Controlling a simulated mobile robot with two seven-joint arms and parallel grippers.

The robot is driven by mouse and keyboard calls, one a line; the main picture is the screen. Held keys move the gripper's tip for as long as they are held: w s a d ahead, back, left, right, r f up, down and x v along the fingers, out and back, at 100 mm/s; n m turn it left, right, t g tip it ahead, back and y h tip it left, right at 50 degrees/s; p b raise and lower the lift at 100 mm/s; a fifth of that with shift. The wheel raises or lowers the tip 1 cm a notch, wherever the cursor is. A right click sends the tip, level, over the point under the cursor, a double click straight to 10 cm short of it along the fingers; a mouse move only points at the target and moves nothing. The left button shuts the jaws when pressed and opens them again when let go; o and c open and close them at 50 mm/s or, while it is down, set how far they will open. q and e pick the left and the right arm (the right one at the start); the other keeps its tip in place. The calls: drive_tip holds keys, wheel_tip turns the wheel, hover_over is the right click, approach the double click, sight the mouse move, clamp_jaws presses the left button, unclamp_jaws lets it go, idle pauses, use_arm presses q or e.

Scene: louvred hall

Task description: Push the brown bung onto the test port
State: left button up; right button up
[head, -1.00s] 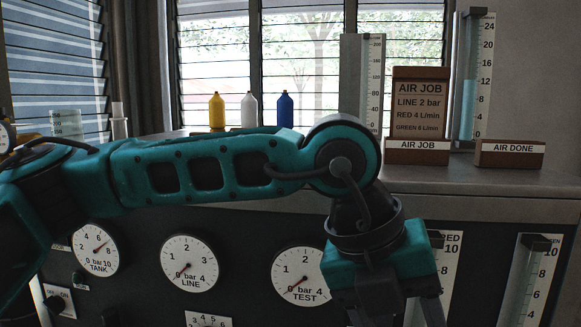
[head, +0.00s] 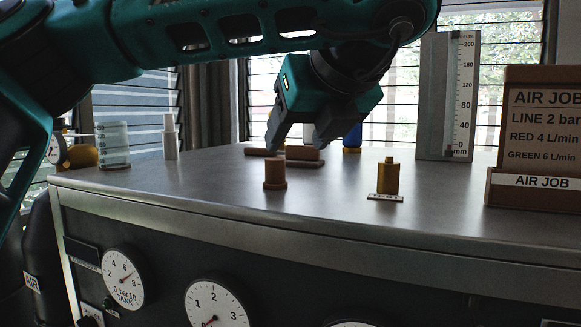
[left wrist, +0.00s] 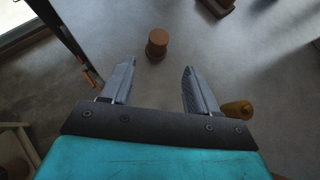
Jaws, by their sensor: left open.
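The brown bung (head: 275,174) stands upright on the grey bench top, wider at its base. It also shows in the left wrist view (left wrist: 157,44), just beyond the fingertips and roughly centred between them. The test port (head: 388,177) is a brass-coloured stub to the right of the bung, behind a small white label. In the left wrist view the port (left wrist: 238,109) lies outside the right finger. My left gripper (head: 312,143) is open and empty, pointing down above the bench; it also shows in the left wrist view (left wrist: 159,66). My right gripper is out of view.
Brown blocks (head: 305,153) and a blue bottle (head: 352,138) stand behind the gripper. A beaker (head: 114,145) is at the left, a scale column (head: 447,97) and the AIR JOB sign (head: 541,120) at the right. Bench between bung and port is clear.

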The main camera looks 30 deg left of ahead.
sight(278, 164)
use_arm(q)
drive_tip(key=shift+w+a+f, duration=0.1)
drive_tip(key=shift+w+a, duration=0.05)
drive_tip(key=shift+w, duration=0.05)
drive_tip(key=shift+a+f, duration=0.1)
drive_tip(key=shift+a, duration=0.1)
drive_tip(key=b+x, duration=0.3)
drive_tip(key=x, duration=0.4)
drive_tip(key=shift+a+f, duration=0.1)
drive_tip(key=shift+f, duration=0.2)
drive_tip(key=shift+w+a+f+b, duration=0.25)
drive_tip(key=shift+w+a+b, duration=0.05)
drive_tip(key=shift+a, duration=0.05)
drive_tip(key=shift+w+a, duration=0.1)
drive_tip(key=shift+b, duration=0.55)
